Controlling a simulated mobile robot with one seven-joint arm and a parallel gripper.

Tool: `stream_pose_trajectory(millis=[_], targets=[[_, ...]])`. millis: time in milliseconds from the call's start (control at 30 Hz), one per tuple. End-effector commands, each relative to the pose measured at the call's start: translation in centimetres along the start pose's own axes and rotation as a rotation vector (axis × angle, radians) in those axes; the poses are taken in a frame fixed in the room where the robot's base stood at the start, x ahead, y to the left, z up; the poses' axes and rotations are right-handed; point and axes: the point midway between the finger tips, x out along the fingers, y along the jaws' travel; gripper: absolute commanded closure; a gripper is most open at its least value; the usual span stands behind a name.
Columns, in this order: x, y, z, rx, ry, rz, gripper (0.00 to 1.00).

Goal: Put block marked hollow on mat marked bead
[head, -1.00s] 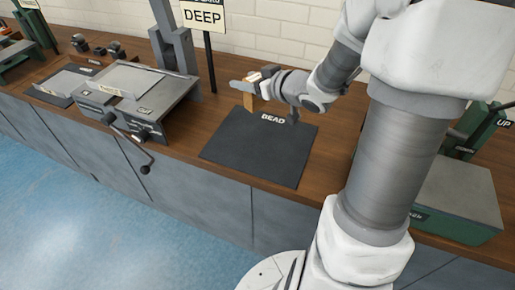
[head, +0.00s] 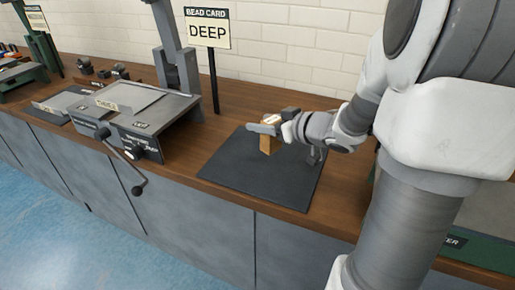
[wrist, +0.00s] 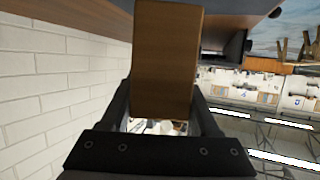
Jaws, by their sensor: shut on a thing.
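The dark mat (head: 245,170) lies on the wooden bench in the head view. Its lettering is hidden behind my gripper and the block. My gripper (head: 270,131) is shut on a tan wooden block (head: 267,146), held upright over the back middle part of the mat. I cannot tell whether the block's bottom touches the mat. A pale patch shows at the block's top, but no word on it is readable. In the wrist view the plain brown block (wrist: 167,60) stands between the two dark fingers of my gripper (wrist: 165,95).
A grey machine (head: 135,118) with a crank handle (head: 138,188) stands left of the mat. A sign reading BEAD CARD DEEP (head: 207,28) stands on a post behind the mat. A white brick wall (head: 300,50) is behind the bench. Green equipment is partly hidden at right.

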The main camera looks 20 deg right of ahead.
Motion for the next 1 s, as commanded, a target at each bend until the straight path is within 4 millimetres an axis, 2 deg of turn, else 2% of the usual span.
stream_pose_trajectory(millis=[100,267,533,967,1000], targets=[[1.4,-0.9,0.6,0.000,0.000,0.000,0.98],[1.8,-1.1,1.0,0.001,0.001,0.001,0.98],[3.0,-1.1,4.2,0.002,0.000,0.001,0.98],[3.1,-1.1,4.6,0.001,0.001,0.000,0.98],[3.1,-1.1,4.7,0.001,0.000,0.001,0.36]])
